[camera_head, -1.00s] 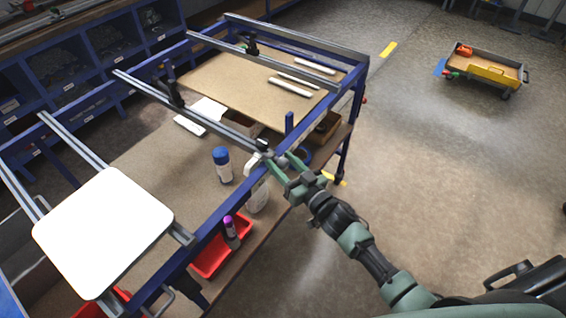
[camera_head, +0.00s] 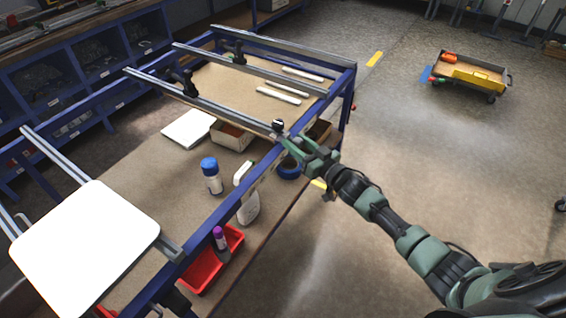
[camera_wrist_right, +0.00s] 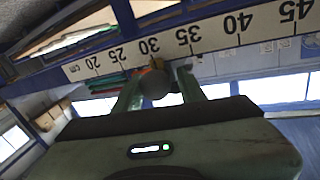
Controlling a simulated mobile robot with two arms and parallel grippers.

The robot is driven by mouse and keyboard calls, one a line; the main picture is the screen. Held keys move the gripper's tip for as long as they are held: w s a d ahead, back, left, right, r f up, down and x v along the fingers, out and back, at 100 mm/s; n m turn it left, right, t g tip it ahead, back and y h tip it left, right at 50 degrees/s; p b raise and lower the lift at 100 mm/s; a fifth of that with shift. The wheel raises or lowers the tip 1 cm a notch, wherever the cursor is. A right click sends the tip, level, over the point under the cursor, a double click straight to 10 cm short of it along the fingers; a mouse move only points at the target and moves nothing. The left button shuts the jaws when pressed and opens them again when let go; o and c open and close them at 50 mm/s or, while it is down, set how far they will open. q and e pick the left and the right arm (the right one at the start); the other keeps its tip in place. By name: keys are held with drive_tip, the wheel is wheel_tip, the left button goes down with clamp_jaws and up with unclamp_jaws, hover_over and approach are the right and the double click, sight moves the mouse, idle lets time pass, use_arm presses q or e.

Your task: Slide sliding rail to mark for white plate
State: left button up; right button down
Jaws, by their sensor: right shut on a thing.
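The white plate (camera_head: 85,245) lies flat across two rails at the near left end of the blue frame. The sliding rail (camera_head: 215,105) is a grey bar across the frame, with a dark round knob (camera_head: 278,125) at its right end. My right gripper (camera_head: 290,143) is shut on this knob. In the right wrist view its fingers (camera_wrist_right: 158,88) are on either side of the knob (camera_wrist_right: 155,84). The knob sits just below a white centimetre scale (camera_wrist_right: 190,38), between about the 30 and 35 numbers. No mark for the plate is distinguishable. My left gripper is out of view.
Another crossbar (camera_head: 250,69) with a black clamp lies beyond the rail.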

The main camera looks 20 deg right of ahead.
drive_tip(key=w+d+b, duration=0.2)
drive_tip(key=w+d, duration=0.1)
drive_tip(key=d, duration=0.2)
drive_tip(key=shift+w, duration=0.35)
drive_tip(key=shift+d+f, duration=0.1)
drive_tip(key=c, duration=1)
unclamp_jaws()
drive_tip(key=shift+s, duration=0.1)
drive_tip(key=v, duration=0.7)
drive_tip(key=shift+s+d+b, duration=0.1)
drive_tip(key=shift+s+b, duration=0.2)
drive_tip(key=shift+s, duration=0.1)
